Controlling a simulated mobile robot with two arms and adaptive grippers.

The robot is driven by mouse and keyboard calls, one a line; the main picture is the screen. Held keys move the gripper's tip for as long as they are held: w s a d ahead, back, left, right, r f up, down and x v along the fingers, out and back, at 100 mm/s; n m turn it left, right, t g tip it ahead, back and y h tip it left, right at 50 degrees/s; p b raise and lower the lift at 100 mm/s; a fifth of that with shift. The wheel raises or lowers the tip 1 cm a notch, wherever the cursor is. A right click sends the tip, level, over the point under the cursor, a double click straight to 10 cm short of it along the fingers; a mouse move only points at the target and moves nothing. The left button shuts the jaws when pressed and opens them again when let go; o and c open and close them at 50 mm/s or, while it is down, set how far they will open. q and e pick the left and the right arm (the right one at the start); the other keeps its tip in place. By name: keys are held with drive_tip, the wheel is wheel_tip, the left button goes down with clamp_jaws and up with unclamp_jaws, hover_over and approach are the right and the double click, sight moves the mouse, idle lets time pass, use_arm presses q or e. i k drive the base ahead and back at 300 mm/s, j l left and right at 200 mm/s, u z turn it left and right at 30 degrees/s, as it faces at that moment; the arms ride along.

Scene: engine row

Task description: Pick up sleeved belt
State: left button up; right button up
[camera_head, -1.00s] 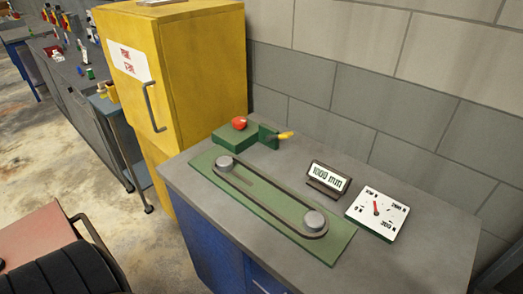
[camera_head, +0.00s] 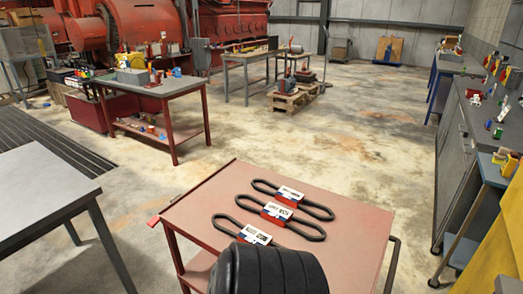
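Three black belts lie flat on the top of a red cart (camera_head: 205,213), each a long loop with a white, red and blue paper sleeve around it. The far sleeved belt (camera_head: 320,211), the middle sleeved belt (camera_head: 310,232) and the near sleeved belt (camera_head: 226,217) lie roughly parallel, one behind the other. The near one is partly hidden by a black ribbed shape at the bottom edge; I cannot tell what that shape is. Printing on the sleeves is too small to read. Neither of my grippers is in view.
A grey table (camera_head: 35,180) stands at left. A red-framed workbench (camera_head: 155,88) with tools is behind. A grey cabinet (camera_head: 455,165) and a blue trolley (camera_head: 495,170) stand at right, beside a yellow cabinet (camera_head: 500,240). Open floor (camera_head: 330,130) lies beyond the cart.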

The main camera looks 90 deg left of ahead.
sight(289, 197)
drive_tip(key=u, duration=2.6)
